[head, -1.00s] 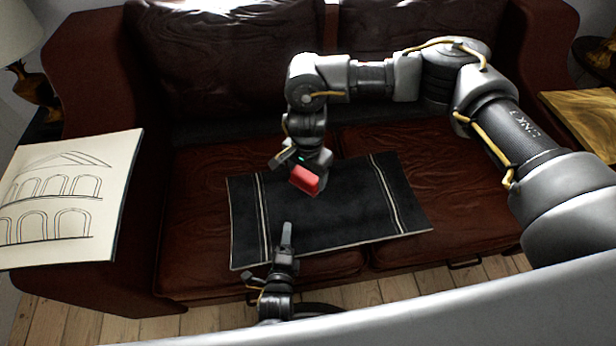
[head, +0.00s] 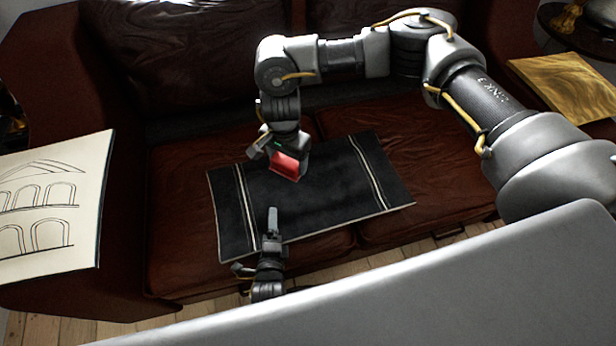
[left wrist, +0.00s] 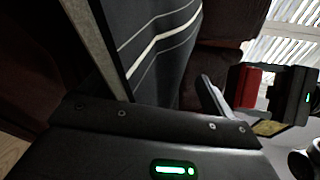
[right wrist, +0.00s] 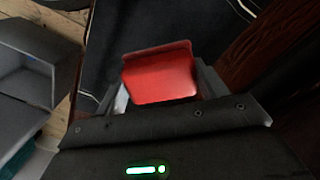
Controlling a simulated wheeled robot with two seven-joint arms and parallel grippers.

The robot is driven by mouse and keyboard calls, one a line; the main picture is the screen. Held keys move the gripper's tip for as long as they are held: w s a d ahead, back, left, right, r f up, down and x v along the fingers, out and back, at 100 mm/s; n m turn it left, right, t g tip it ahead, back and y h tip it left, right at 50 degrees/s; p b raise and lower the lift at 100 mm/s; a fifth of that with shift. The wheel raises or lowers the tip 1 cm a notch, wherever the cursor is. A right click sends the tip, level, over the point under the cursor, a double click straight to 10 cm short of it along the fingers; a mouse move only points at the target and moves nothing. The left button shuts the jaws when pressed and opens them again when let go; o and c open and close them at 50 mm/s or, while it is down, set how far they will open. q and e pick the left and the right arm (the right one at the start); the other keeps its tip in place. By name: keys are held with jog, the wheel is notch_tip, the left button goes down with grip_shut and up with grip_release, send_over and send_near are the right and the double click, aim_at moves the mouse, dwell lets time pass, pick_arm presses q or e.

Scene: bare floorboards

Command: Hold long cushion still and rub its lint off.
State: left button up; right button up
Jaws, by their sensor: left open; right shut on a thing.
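The long cushion (head: 325,190) is a dark flat rectangle with pale stripes near both ends, lying across the sofa seat. My right gripper (head: 281,152) is shut on a red block-like tool (head: 285,167) over the cushion's back left part; I cannot tell whether the tool touches the cloth. The tool fills the jaws in the right wrist view (right wrist: 160,75). My left gripper (head: 272,222) is open at the cushion's front edge, left of its middle, one finger reaching over the cloth. Contact there is unclear. The left wrist view shows the cushion's striped end (left wrist: 150,40). No lint can be made out.
The brown leather sofa (head: 400,150) has a high back and arms around the cushion. A board with a drawing of arches (head: 50,205) stands at the left. Floorboards (head: 100,328) show in front of the sofa.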

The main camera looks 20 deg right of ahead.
pick_arm(q)
jog(key=v, duration=1.2)
jog(key=shift+w, duration=0.1)
